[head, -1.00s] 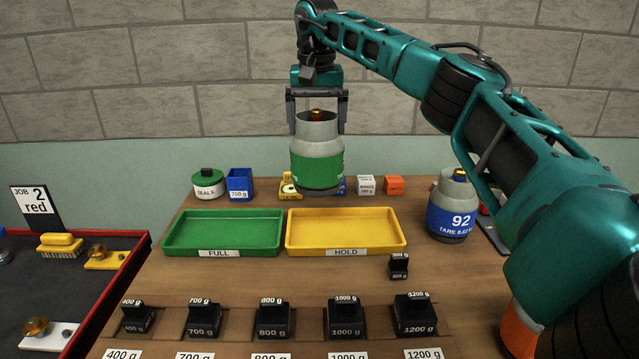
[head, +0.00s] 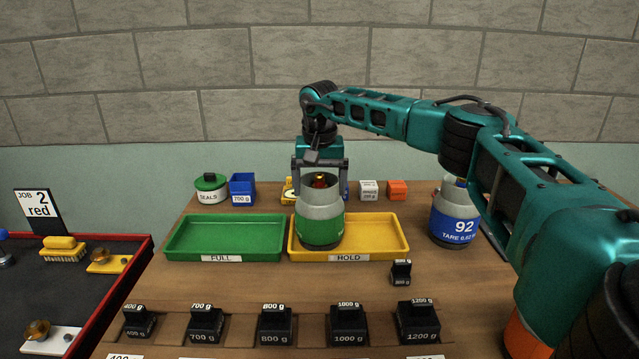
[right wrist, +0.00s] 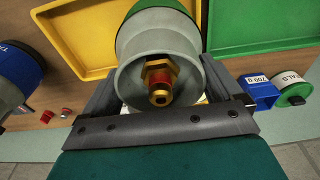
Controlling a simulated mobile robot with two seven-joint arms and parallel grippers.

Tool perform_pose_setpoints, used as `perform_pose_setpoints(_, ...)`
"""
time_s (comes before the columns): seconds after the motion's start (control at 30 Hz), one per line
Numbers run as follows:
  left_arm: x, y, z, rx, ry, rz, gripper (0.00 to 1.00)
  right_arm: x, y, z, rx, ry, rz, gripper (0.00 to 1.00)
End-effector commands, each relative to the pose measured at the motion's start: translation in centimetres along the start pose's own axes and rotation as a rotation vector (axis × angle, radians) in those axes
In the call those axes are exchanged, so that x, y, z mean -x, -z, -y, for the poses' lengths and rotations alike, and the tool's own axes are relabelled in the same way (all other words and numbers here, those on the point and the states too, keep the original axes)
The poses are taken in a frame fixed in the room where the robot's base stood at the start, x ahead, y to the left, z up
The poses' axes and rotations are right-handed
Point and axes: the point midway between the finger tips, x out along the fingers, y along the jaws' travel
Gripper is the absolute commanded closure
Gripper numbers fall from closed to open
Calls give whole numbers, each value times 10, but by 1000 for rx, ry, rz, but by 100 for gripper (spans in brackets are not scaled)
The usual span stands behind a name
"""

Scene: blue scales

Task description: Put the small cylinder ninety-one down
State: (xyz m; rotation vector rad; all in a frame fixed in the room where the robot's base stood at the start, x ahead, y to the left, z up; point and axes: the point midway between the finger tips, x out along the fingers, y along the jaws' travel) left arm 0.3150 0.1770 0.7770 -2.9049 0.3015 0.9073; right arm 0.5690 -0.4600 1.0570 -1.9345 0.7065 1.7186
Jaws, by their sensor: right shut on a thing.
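The small cylinder (head: 320,212) is grey with a green band and a brass valve; its number is not readable here. It is upright at the left part of the yellow HOLD tray (head: 385,237), and I cannot tell whether its base touches the tray floor. My right gripper (head: 320,172) is shut on the cylinder's grey collar from behind and above. In the right wrist view the collar (right wrist: 185,75) sits between the two fingers, with the brass valve in its middle. My left gripper is not in view.
The green FULL tray (head: 225,240) is empty, left of the yellow one. A blue cylinder marked 92 (head: 455,215) stands to the right, beside my arm. Several black weights (head: 275,325) line the front. A seals tub (head: 210,187) and blue box (head: 242,188) stand behind.

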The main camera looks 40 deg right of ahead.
Motion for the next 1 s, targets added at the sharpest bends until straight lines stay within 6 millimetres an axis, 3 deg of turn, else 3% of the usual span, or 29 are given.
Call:
perform_pose_setpoints(0.27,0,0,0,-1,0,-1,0,1,1,1,0,5,-3,92)
perform_pose_setpoints(0.3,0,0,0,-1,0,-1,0,-1,0,0,0,1,0,5)
perform_pose_setpoints(0.37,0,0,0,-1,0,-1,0,-1,0,0,0,1,0,0)
perform_pose_setpoints(0.67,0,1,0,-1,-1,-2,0,4,1,0,1,2,-2,0)
perform_pose_setpoints(0.77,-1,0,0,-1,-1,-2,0,16,1,1,1,4,-3,0)
perform_pose_setpoints(1.0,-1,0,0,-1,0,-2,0,67,1,1,1,4,-5,0)
